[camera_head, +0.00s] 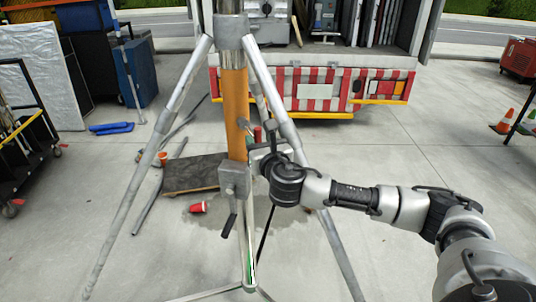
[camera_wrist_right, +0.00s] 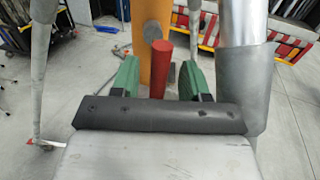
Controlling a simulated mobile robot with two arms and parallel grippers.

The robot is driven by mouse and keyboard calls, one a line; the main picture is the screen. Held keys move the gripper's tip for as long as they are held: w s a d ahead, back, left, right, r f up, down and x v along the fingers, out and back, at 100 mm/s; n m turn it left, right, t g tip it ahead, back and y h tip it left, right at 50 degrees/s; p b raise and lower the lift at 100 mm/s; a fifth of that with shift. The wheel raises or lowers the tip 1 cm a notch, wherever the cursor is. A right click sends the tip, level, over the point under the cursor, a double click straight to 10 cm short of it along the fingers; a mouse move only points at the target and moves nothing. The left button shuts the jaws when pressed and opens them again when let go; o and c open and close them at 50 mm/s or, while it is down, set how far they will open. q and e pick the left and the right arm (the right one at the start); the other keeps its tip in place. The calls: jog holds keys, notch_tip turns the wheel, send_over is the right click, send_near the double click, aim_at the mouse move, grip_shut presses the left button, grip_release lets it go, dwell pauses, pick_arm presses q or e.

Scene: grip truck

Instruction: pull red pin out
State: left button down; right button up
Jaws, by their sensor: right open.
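The red pin (camera_wrist_right: 161,70) stands out from the orange post (camera_wrist_right: 155,32) in the right wrist view. My right gripper (camera_wrist_right: 159,82) is open, with one green finger on each side of the pin and a visible gap to both. In the head view the pin is a small red spot (camera_head: 257,134) beside the orange post (camera_head: 235,112), and my right gripper (camera_head: 259,142) is close around it, partly hidden by my wrist. My left gripper is in neither view.
Silver tripod legs (camera_head: 135,170) spread around the post; one leg (camera_wrist_right: 242,75) is close on the right in the wrist view. A grey clamp with a handle (camera_head: 234,180) sits below the pin. A red cup (camera_head: 198,207) lies on the floor. A truck (camera_head: 335,88) stands behind.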

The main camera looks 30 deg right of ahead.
jog(key=s+a+b, duration=0.1)
jog(key=s+b, duration=0.1)
jog(key=s, duration=0.7)
jog(key=shift+s+a, duration=0.15)
jog(key=shift+a, duration=0.15)
